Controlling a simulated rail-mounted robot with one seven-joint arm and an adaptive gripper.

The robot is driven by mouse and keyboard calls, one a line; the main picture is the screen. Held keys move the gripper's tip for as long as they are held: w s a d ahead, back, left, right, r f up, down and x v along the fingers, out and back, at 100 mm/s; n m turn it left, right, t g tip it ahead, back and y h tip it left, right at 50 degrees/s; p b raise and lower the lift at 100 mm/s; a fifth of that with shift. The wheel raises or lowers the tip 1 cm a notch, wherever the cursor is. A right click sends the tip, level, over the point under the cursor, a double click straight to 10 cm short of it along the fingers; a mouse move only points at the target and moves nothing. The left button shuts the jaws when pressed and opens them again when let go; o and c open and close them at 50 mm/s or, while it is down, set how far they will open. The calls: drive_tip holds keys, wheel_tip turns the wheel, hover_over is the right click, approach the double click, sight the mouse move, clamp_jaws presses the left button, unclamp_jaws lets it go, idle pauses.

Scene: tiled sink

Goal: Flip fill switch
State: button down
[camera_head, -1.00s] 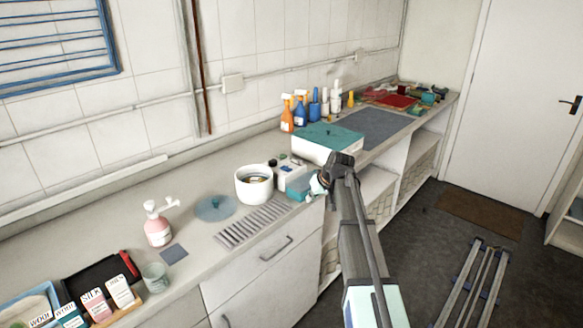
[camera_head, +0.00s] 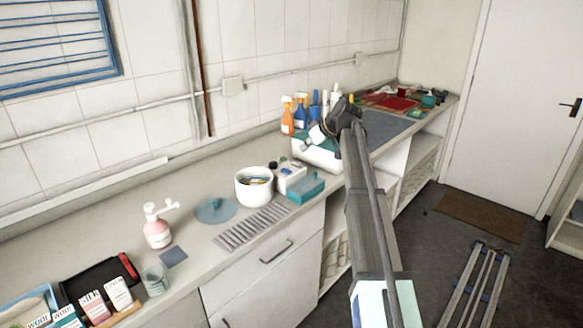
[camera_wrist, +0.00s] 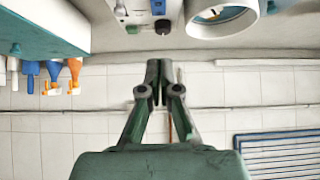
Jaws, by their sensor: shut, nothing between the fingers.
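A small white control unit (camera_head: 291,176) stands on the counter beside the white pot (camera_head: 252,190). In the wrist view, which is upside down, its panel (camera_wrist: 141,17) carries a small white lever-like part (camera_wrist: 120,9), a black knob (camera_wrist: 162,27) and a small green part (camera_wrist: 132,29). I cannot tell which is the fill switch. My gripper (camera_head: 318,134) is above the white box with the teal lid (camera_head: 316,155), back and right of the unit, partly covering the box. In the wrist view my gripper (camera_wrist: 158,72) is shut, empty and apart from the panel.
A teal container (camera_head: 307,190) sits in front of the control unit. Spray bottles (camera_head: 287,117) stand along the wall behind the box. The air above the left counter is clear.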

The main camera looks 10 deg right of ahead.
drive_tip(key=p, duration=0.3)
hover_over(286, 170)
drive_tip(key=s+d, duration=0.2)
drive_tip(key=f, duration=0.7)
drive_tip(key=shift+a+f, duration=0.15)
drive_tip(key=shift+a, duration=0.1)
drive_tip(key=shift+s+f+p, duration=0.2)
drive_tip(key=shift+f+p, duration=0.15)
drive_tip(key=shift+f, duration=1.6)
